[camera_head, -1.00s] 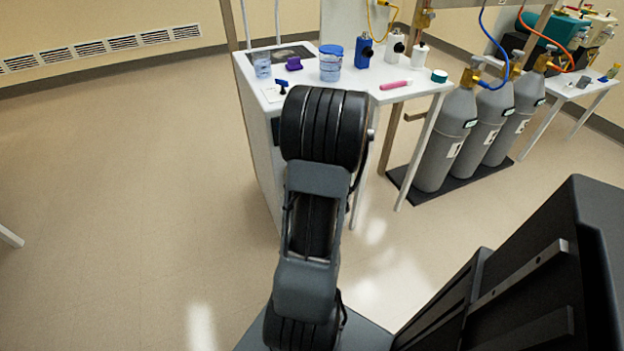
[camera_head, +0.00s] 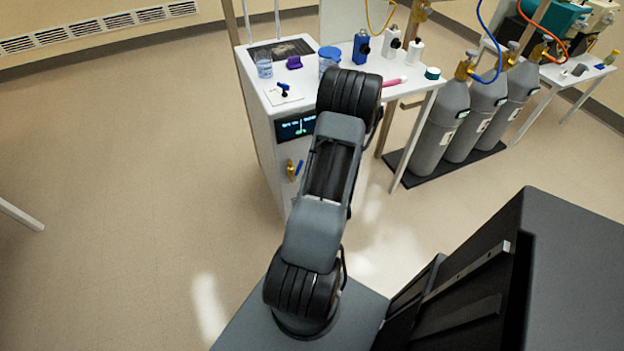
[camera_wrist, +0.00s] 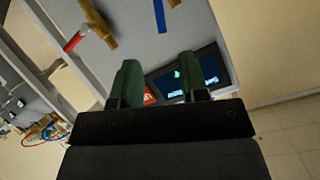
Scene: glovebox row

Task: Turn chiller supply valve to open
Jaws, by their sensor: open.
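A brass valve with a blue handle (camera_head: 299,168) is on the front of the white chiller cabinet (camera_head: 263,138), below its dark display (camera_head: 297,127). In the wrist view the blue handle (camera_wrist: 160,15) is at the top edge, beside a partly cut-off brass body. A second brass valve with a red handle (camera_wrist: 75,42) is at upper left there. I cannot read which one is the supply valve. My gripper (camera_wrist: 160,68) is open and empty, with the lit display (camera_wrist: 208,68) behind its fingers. Both handles appear clear of the fingers. My gripper is hidden in the head view.
The white bench top (camera_head: 262,79) carries a blue-lidded jar (camera_head: 328,57), several bottles and small items. Grey gas cylinders (camera_head: 440,130) stand to the right on a dark base (camera_head: 425,170). The floor (camera_head: 130,190) to the left is clear.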

